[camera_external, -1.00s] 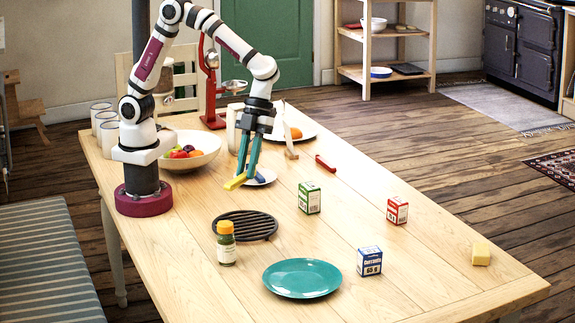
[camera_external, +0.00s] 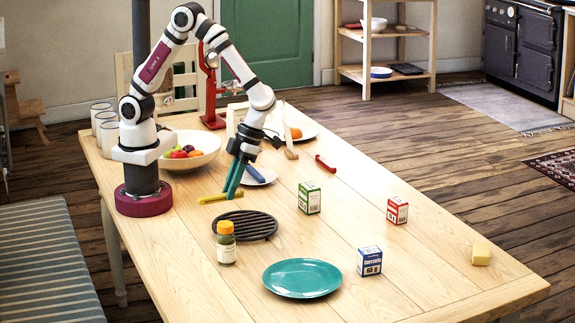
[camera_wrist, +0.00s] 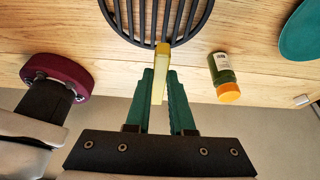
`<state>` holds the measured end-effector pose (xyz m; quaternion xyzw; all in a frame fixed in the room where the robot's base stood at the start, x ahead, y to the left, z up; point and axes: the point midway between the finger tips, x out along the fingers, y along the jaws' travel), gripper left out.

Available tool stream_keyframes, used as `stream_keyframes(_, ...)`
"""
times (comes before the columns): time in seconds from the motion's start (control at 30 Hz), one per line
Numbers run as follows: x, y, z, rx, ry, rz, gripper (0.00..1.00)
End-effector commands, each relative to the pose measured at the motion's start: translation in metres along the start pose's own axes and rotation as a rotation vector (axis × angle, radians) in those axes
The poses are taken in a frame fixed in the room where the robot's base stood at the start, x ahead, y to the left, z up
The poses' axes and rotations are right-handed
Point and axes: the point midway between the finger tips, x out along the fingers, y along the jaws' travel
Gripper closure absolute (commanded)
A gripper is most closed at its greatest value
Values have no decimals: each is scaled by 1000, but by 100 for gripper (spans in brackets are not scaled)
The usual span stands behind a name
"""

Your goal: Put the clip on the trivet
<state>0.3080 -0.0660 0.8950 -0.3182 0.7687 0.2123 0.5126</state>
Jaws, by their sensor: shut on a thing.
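The yellow clip (camera_external: 213,198) is held between the green fingers of my gripper (camera_external: 230,193), a little behind and to the left of the trivet. The trivet (camera_external: 246,225) is a round, dark, slatted rack lying flat on the table, with nothing on it. In the wrist view, the clip (camera_wrist: 161,68) sticks out past my gripper (camera_wrist: 160,90), its far end overlapping the near rim of the trivet (camera_wrist: 158,15). I cannot tell the exact height of the clip above the table.
A jar with an orange lid (camera_external: 226,243) stands just in front of the trivet. A teal plate (camera_external: 302,278) lies farther forward. A green box (camera_external: 309,198) and a blue box (camera_external: 369,261) stand to the right. A fruit bowl (camera_external: 190,152) is behind.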

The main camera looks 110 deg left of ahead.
Motion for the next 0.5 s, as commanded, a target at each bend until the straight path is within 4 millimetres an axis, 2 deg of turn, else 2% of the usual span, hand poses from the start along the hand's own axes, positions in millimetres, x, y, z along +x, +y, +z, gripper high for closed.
stream_keyframes(0.03, 3, 4, 19, -7, 2, 0, 100)
stream_keyframes(0.1, 7, 8, 41, -6, 1, -1, 100)
stream_keyframes(0.2, 10, 13, 65, -3, 0, 0, 100)
stream_keyframes(0.3, 14, 14, 77, -1, 1, 0, 100)
stream_keyframes(0.5, 46, 15, 91, -1, 0, 1, 100)
